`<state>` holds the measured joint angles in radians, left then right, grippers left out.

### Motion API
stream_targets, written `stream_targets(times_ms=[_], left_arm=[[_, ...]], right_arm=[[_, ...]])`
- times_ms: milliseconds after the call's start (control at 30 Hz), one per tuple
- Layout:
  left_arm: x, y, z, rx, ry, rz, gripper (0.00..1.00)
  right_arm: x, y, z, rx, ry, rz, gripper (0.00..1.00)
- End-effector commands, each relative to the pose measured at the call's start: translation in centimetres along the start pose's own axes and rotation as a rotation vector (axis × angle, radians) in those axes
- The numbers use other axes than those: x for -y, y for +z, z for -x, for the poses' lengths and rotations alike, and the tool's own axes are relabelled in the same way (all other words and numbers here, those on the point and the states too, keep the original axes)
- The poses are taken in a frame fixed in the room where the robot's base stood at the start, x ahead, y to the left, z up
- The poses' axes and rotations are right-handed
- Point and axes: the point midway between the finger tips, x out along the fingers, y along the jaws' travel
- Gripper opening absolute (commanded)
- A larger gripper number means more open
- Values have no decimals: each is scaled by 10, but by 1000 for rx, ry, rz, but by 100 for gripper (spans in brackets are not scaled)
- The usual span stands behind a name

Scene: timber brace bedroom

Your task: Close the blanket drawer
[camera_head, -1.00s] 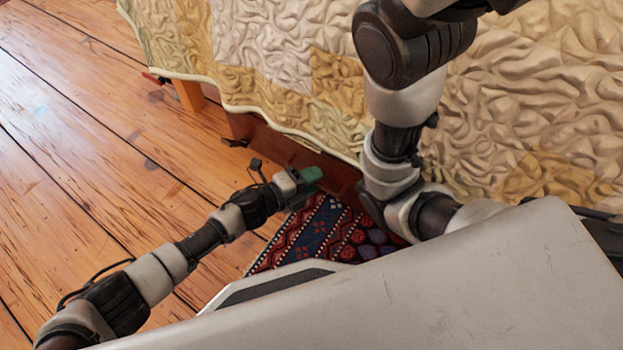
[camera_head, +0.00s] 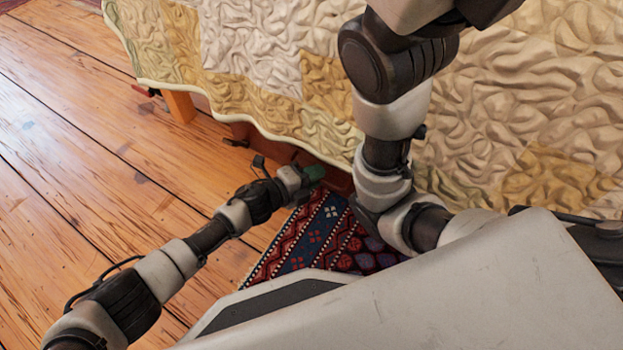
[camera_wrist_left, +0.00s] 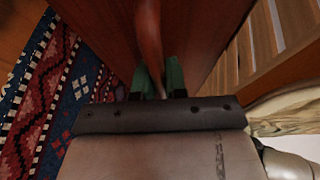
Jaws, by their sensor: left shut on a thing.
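The blanket drawer is a reddish-brown wooden box under the bed; a narrow strip of it (camera_head: 338,180) shows below the quilt's edge in the head view. In the left wrist view its wooden panel (camera_wrist_left: 205,30) fills the middle, with a rounded wooden handle (camera_wrist_left: 149,35) in front. My left gripper (camera_head: 313,173), with green fingers, is at the drawer front, low beside the rug. In the left wrist view the gripper (camera_wrist_left: 159,80) is shut on the handle, one finger each side. The quilt hides most of the drawer. My right gripper is out of view.
A patterned quilt (camera_head: 270,60) hangs over the bed, with a wooden bed leg (camera_head: 180,107) below it. A red and blue rug (camera_head: 315,240) lies by the drawer. Bed slats (camera_wrist_left: 262,50) show in the wrist view. The plank floor (camera_head: 90,150) at left is clear.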

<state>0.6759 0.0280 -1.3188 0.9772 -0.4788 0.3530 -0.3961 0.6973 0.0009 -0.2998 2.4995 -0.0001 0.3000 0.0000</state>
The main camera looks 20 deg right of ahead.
Motion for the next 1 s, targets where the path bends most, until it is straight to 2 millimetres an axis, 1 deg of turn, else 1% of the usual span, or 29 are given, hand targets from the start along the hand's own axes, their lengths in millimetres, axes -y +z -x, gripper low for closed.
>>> stream_targets(times_ms=[67, 100, 200, 233, 467, 567, 667, 800, 1000], left_arm=[[2, 3, -1, 12, 0, 0, 0], [2, 3, -1, 12, 0, 0, 19], [2, 3, -1, 10, 0, 0, 34], [2, 2, -1, 10, 0, 0, 38], [2, 2, 0, 7, 0, -1, 38], [3, 2, 5, 8, 1, 0, 38], [5, 1, 17, 7, 1, 1, 38], [7, 1, 45, 8, 2, 3, 38], [6, 1, 83, 9, 3, 2, 38]], right_arm=[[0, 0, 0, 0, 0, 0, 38], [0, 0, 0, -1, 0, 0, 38], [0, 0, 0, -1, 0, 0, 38], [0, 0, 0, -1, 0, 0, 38], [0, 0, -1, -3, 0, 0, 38], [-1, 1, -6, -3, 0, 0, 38], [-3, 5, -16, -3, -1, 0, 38], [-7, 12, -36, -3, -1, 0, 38], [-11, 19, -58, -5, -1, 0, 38]])
